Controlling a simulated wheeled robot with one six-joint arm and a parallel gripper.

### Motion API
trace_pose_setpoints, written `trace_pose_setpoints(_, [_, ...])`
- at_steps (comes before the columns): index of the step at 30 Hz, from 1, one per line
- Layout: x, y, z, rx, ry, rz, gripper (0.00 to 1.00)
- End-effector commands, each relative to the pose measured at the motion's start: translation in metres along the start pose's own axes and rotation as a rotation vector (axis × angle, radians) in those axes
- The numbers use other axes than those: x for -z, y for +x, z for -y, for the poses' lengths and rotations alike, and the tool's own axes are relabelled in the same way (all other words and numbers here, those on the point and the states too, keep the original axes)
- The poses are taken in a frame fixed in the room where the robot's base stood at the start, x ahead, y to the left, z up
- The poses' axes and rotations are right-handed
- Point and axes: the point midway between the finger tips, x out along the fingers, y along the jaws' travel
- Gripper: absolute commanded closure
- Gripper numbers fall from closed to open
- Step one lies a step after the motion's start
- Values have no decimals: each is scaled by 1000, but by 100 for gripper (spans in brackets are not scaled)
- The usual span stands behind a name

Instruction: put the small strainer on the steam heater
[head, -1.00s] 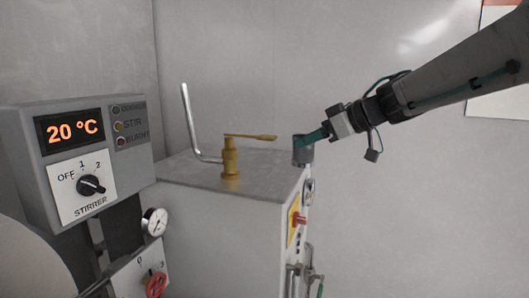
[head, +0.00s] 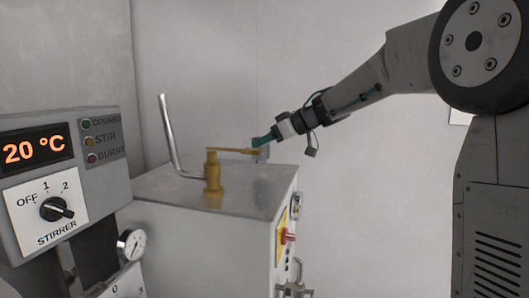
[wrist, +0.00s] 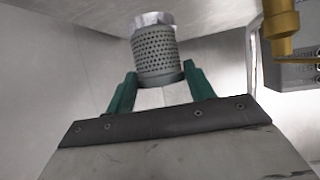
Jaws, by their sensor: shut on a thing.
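The small strainer (wrist: 156,52) is a grey perforated cylinder with a smooth metal band at one end. In the wrist view it sits between the green fingers of my gripper (wrist: 160,84), which is shut on it. In the head view my gripper (head: 263,141) is at the back right of the steam heater (head: 160,187), a pale box with a flat metal top. The strainer (head: 263,154) shows there only as a small grey piece, partly behind a brass lever. I cannot tell whether it touches the heater top.
A brass valve with a lever (head: 213,172) and a bent metal pipe (head: 168,135) stand on the heater top. The valve also shows in the wrist view (wrist: 281,22). A control panel (head: 60,175) reading 20 °C is at the left. Plain walls are behind.

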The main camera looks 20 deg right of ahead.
Motion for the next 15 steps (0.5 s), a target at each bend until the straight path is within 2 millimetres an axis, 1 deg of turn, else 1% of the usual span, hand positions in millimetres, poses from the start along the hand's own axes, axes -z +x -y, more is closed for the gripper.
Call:
trace_pose_setpoints(4, [3, 10, -6, 2, 0, 0, 71])
trace_pose_setpoints(9, [-21, 22, -4, 2, 2, 1, 71])
trace_pose_setpoints(12, [-27, 25, -4, 2, 0, -1, 71])
trace_pose_setpoints(15, [-27, 25, -4, 1, -2, -1, 71])
